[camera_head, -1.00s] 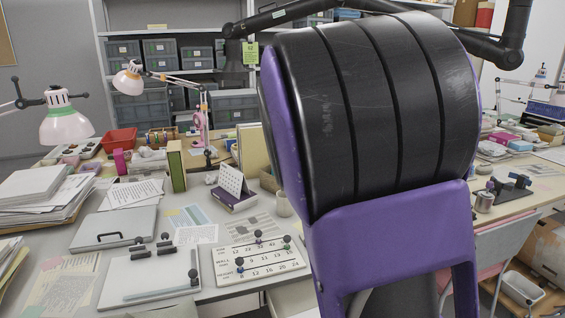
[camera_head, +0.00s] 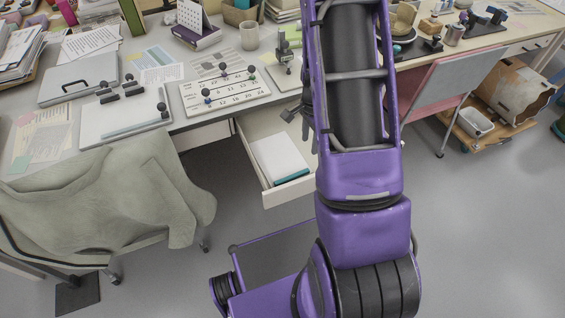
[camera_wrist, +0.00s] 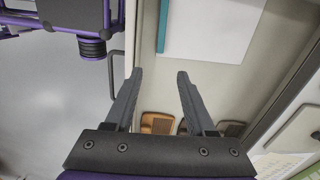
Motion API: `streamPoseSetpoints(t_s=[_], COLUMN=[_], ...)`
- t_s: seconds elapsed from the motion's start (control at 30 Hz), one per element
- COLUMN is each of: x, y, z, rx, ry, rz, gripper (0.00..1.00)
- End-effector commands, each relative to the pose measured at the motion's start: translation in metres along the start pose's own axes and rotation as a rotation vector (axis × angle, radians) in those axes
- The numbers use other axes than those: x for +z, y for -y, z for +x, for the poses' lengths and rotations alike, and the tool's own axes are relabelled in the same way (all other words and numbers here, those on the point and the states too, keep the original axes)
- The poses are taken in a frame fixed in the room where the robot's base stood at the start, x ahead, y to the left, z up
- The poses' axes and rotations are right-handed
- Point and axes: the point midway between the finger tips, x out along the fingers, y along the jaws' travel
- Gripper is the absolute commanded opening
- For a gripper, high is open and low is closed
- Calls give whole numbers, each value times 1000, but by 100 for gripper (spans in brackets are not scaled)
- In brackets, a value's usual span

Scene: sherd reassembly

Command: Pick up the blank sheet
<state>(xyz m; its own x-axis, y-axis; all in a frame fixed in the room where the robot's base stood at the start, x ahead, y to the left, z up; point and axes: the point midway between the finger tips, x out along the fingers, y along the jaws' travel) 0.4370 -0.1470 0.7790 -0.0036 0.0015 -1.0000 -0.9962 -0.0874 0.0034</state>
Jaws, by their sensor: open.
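A white blank sheet (camera_head: 280,157) lies flat in an open desk drawer (camera_head: 266,192), apparently on top of a pad or stack with a teal edge (camera_head: 291,177). In the wrist view the white sheet (camera_wrist: 212,32) is at the top, with the teal edge (camera_wrist: 163,25) along its left side. My gripper (camera_wrist: 160,74) is open and empty over the drawer, its fingertips short of the sheet in the picture. In the head view my gripper is small and dark beside my arm, above the back of the drawer; its fingers are hard to make out.
Brown wooden items (camera_wrist: 157,123) lie in the drawer below the fingers. The drawer's handle (camera_wrist: 115,75) is at left. The desk above holds a numbered board (camera_head: 226,93) and a laptop-like case (camera_head: 78,80). A draped chair (camera_head: 110,200) stands at left.

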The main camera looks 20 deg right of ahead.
Motion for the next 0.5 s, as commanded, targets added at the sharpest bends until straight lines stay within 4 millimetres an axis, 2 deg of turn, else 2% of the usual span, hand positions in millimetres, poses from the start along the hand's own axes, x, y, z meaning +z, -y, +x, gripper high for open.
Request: streamPoseSetpoints(t_s=[0.03,0.2,0.33,0.5], x=[0,0,0,0], y=[-1,0,0,1], z=[15,51,71,82], rx=[3,1,0,-4], ry=[2,1,0,-2], rz=[1,0,-1,-1], gripper=[55,55,55,55])
